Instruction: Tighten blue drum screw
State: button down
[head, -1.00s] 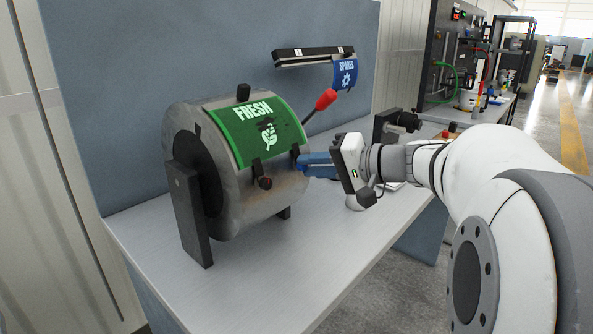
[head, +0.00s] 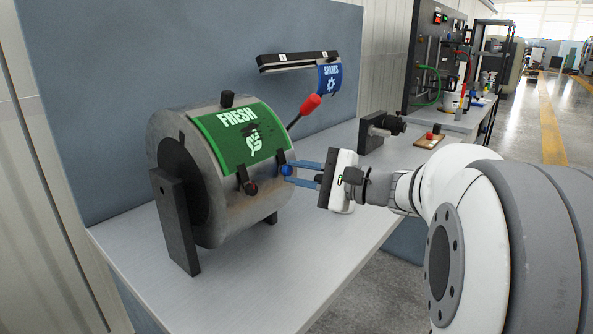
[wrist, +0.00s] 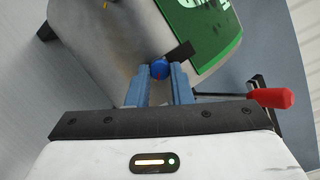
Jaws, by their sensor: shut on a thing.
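The blue drum screw (head: 287,170) is a small round knob on the front of the grey metal drum (head: 228,210), at the lower right corner of the green FRESH sheet (head: 240,138). In the wrist view the blue screw (wrist: 159,69) sits between the blue fingertips and bears a red mark. My gripper (head: 291,172) reaches in from the right and is shut on the blue screw. It also shows in the wrist view (wrist: 158,78), with one finger on each side of the knob. A dark red screw (head: 251,188) sits left of the blue one.
A lever with a red grip (head: 310,104) rises behind the drum, near my fingers. A blue SPARES sheet (head: 329,79) hangs from a wall rail (head: 298,61). A black device (head: 378,130) stands behind my gripper. The table (head: 262,280) is clear in front.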

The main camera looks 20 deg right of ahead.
jog(key=shift+m, duration=0.9)
jog(key=c, duration=1.3)
grip_release()
jog(key=shift+s, duration=0.1)
jog(key=v, duration=0.7)
jog(key=shift+s+d+f+p, duration=0.2)
jog(key=shift+s+d+p, duration=0.05)
jog(key=shift+s+p, duration=0.1)
